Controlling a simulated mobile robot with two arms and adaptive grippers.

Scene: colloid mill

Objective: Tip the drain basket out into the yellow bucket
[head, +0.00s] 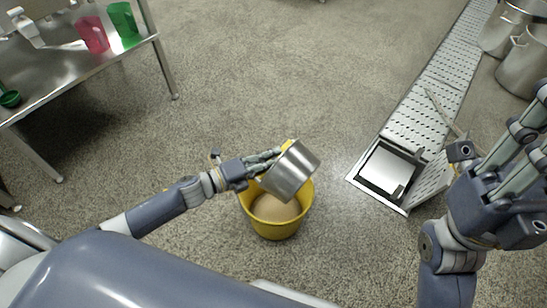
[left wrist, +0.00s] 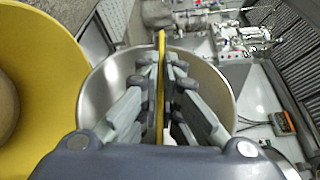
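The drain basket (head: 290,172) is a shiny metal cup with a yellow handle. It is tilted on its side above the yellow bucket (head: 275,230), covering part of its rim. My left gripper (head: 272,160) is shut on the basket's handle. In the left wrist view the yellow handle (left wrist: 160,85) stands between the fingers, with the basket wall (left wrist: 97,88) around them and the bucket (left wrist: 45,60) at the left. The bucket holds tan matter. The basket's inside is hidden in the head view. My right gripper (head: 530,135) is raised at the right edge, empty, its fingers apart.
An open floor drain (head: 388,170) lies right of the bucket, at the end of a perforated channel cover (head: 435,95). A loose grate (head: 432,185) lies beside it. Steel pots (head: 525,65) stand top right. A steel table (head: 60,65) with jugs stands top left. Floor between is clear.

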